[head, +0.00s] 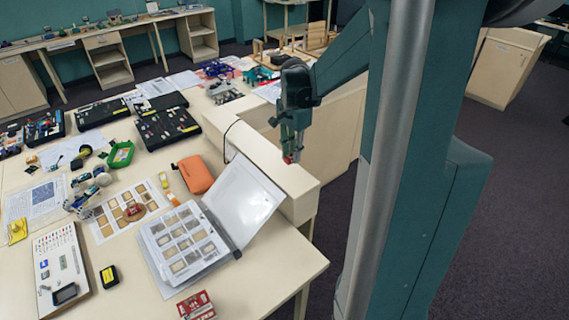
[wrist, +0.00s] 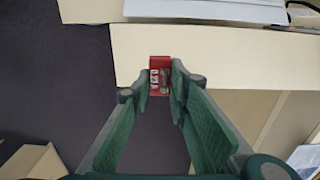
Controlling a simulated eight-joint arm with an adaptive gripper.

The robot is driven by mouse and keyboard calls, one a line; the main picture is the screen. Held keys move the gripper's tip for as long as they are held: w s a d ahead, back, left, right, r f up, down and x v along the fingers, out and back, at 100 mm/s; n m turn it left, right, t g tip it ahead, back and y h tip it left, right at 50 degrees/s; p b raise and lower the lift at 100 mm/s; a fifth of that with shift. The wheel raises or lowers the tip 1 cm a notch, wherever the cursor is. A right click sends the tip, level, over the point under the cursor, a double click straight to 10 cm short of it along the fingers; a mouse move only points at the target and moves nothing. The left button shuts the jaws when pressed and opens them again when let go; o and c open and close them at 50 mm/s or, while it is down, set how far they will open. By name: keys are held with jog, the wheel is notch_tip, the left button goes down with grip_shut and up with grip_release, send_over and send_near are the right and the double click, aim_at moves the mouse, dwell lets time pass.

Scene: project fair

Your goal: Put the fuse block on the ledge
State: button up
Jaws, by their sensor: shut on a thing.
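The fuse block is a small red block with pale markings, shown in the wrist view (wrist: 159,77). My gripper (wrist: 161,82) is shut on it, with green fingers on either side. In the head view my gripper (head: 291,148) points down at the outer edge of the ledge, and only a bit of red (head: 290,158) shows at its tips. The ledge (head: 263,157) is a raised cream strip along the desk's right side. In the wrist view the block overlaps the ledge's near edge (wrist: 225,62). I cannot tell whether they touch.
An open binder (head: 180,245) leans its clear cover toward the ledge. An orange case (head: 196,175) lies beside it. A red circuit-like piece (head: 196,305) sits at the desk's front edge. The ledge top is bare near my gripper; carpet (head: 333,215) lies beyond its outer side.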

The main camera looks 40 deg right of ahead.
aim_at(292, 176)
jog(key=shift+f, duration=1.7)
jog(key=shift+f, duration=2.05)
jog(key=shift+f, duration=0.2)
jog(key=o, duration=0.9)
jog(key=shift+r, duration=0.15)
jog(key=shift+r, duration=6.05)
jog(key=shift+a, duration=0.1)
